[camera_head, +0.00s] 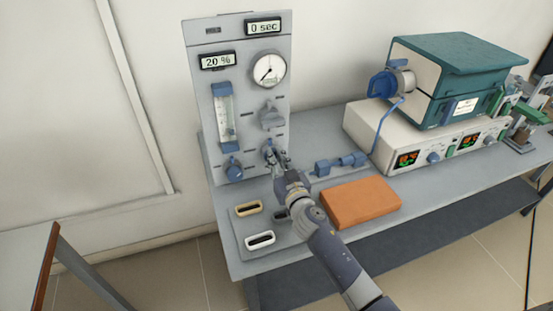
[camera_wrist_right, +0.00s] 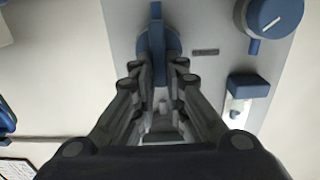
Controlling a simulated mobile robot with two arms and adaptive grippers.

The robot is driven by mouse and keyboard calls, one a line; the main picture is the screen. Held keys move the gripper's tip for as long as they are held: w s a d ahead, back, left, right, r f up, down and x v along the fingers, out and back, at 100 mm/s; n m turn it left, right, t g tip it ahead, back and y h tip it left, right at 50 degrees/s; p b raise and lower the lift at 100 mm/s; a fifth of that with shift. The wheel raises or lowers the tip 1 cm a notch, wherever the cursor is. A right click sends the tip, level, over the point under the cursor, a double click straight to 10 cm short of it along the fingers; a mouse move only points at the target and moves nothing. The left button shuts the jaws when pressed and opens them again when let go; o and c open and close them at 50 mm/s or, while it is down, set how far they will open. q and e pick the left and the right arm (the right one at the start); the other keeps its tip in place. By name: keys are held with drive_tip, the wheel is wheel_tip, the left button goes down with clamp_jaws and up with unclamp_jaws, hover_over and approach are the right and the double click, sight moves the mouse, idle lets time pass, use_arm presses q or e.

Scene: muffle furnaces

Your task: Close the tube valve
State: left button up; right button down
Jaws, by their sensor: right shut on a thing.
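A grey control panel (camera_head: 200,100) stands upright on the left part of the bench. My right gripper (camera_head: 274,158) is at its lower right, shut on a blue valve handle. In the right wrist view, the blue valve handle (camera_wrist_right: 157,40) sits between the fingertips of the gripper (camera_wrist_right: 160,78), with its narrow grip upright in the picture. The fingers hide part of the handle. A second blue knob (camera_head: 232,168) with a white mark is at the panel's lower left; it also shows in the right wrist view (camera_wrist_right: 272,14). My left gripper is not in view.
The panel carries a flowmeter (camera_head: 225,115), a round gauge (camera_head: 269,70) and displays reading 20 % and 0 sec. An orange block (camera_head: 360,202) lies just right of my arm. A teal-topped furnace (camera_head: 450,60) stands further right. Tan (camera_head: 248,208) and white (camera_head: 260,240) handles lie in front.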

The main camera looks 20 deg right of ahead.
drive_tip(key=shift+a+n, duration=0.1)
drive_tip(key=shift+n, duration=0.2)
drive_tip(key=shift+a+f+n+b, duration=0.35)
drive_tip(key=shift+n+b, duration=0.1)
drive_tip(key=shift+n, duration=2.4)
drive_tip(key=shift+a+f+n+b, duration=0.35)
drive_tip(key=shift+n+b, duration=0.15)
drive_tip(key=shift+n, duration=2.4)
drive_tip(key=shift+a+f+n+b, duration=0.25)
drive_tip(key=shift+f+n+b, duration=0.15)
drive_tip(key=shift+n, duration=2.45)
drive_tip(key=c, duration=1.6)
unclamp_jaws()
drive_tip(key=s, duration=1.2)
drive_tip(key=shift+d, duration=0.2)
